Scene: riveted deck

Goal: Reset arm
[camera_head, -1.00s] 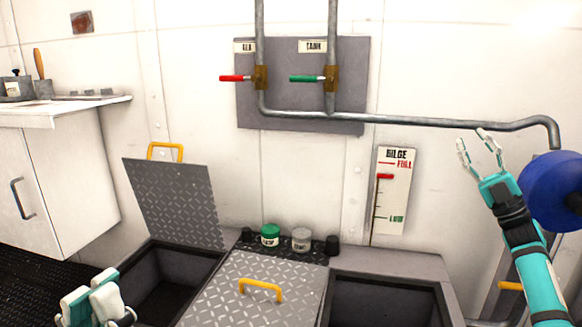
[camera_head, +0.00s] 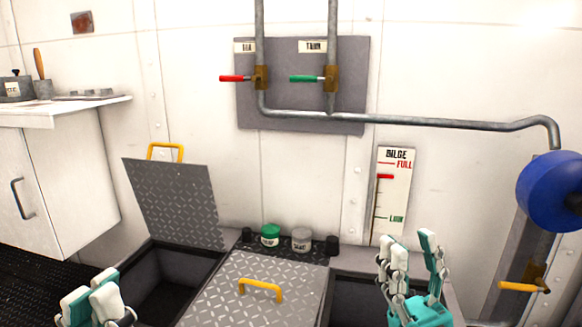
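My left gripper (camera_head: 97,298) is low at the left edge, in front of the open left hatch; only its white and teal finger parts show, and its opening is unclear. My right gripper (camera_head: 411,272) is at the lower right, in front of the right hatch opening and below the bilge gauge (camera_head: 393,196). Its fingers point up and stand apart, with nothing between them.
A raised tread-plate lid (camera_head: 178,203) stands by the left hatch. A closed lid (camera_head: 238,300) with a yellow handle lies in the middle. Jars (camera_head: 270,236) stand behind it.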

